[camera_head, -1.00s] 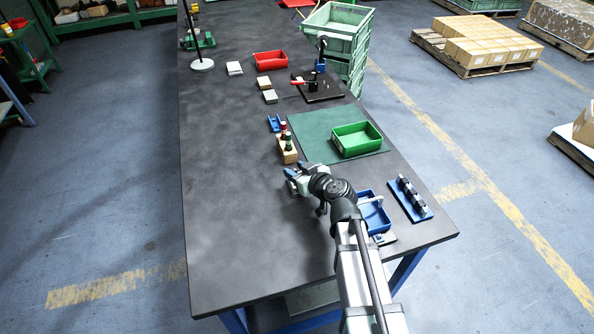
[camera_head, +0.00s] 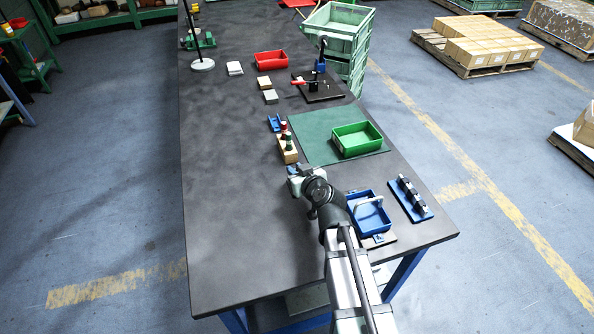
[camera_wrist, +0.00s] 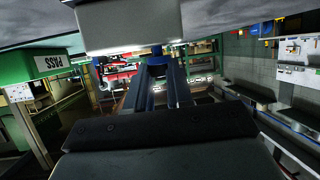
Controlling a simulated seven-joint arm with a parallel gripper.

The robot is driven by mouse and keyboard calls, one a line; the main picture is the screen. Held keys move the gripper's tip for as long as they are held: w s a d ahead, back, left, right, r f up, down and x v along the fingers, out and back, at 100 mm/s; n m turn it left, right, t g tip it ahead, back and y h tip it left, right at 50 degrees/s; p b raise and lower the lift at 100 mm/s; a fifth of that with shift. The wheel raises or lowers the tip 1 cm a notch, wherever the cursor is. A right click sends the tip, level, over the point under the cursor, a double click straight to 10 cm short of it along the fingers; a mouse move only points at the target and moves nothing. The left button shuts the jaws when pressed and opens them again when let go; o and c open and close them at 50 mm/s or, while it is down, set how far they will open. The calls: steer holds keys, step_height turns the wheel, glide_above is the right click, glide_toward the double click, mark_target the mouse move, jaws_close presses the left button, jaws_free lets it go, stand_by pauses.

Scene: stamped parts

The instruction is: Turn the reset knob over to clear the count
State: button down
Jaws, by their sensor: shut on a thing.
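My gripper (camera_head: 293,171) is low over the near part of the dark bench, left of the blue tray. In the wrist view its two dark fingers (camera_wrist: 158,82) reach forward and are closed on a small blue part (camera_wrist: 157,54), which I take for the reset knob. The knob sits just under a pale grey block (camera_wrist: 130,24), which seems to be the counter's body. In the head view a pale grey body (camera_head: 300,183) shows at the gripper, and I cannot separate counter from hand. The count itself cannot be read.
A wooden block with knobbed pieces (camera_head: 287,150) stands just beyond my gripper. A green tray (camera_head: 357,140) rests on a green mat (camera_head: 313,151). A blue tray (camera_head: 369,213) and a blue rack (camera_head: 410,199) lie to the right. The bench (camera_head: 235,220) to the left is clear.

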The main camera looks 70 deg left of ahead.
steer(key=shift+m+t, duration=0.5)
steer(key=shift+t, duration=0.1)
steer(key=c, duration=1)
jaws_free()
steer(key=v, duration=1.2)
